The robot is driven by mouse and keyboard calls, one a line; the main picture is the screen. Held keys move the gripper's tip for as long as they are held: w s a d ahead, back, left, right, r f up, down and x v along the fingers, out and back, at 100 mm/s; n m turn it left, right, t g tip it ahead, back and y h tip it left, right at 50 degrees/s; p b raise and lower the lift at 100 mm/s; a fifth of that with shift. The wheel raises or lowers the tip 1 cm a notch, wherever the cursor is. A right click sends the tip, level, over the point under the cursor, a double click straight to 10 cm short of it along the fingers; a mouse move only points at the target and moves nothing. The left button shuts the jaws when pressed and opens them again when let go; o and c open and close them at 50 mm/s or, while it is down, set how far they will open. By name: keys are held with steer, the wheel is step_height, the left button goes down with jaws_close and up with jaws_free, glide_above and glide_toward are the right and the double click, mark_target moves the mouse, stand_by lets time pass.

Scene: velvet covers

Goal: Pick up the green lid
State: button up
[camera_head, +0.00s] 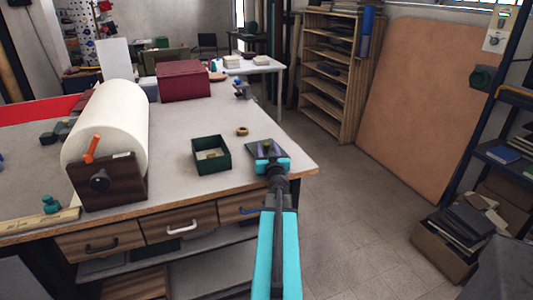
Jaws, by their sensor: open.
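A dark green open box (211,155) sits near the front of the workbench, with something small and pale inside. To its right, a flat dark green piece that looks like the green lid (252,147) lies near the bench's right corner. My gripper (267,149) is open and right over this lid in the picture, covering its middle and near part. I cannot tell whether the fingers touch the lid or are around its edge.
The workbench (185,187) holds a large white roll (113,122) on a wooden stand at left and a dark red box (183,80) farther back. A small tan ring (242,131) lies behind the lid. Bare bench surrounds the green box. Open floor lies to the right.

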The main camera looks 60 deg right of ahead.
jaws_close()
steer(key=shift+r, duration=0.15)
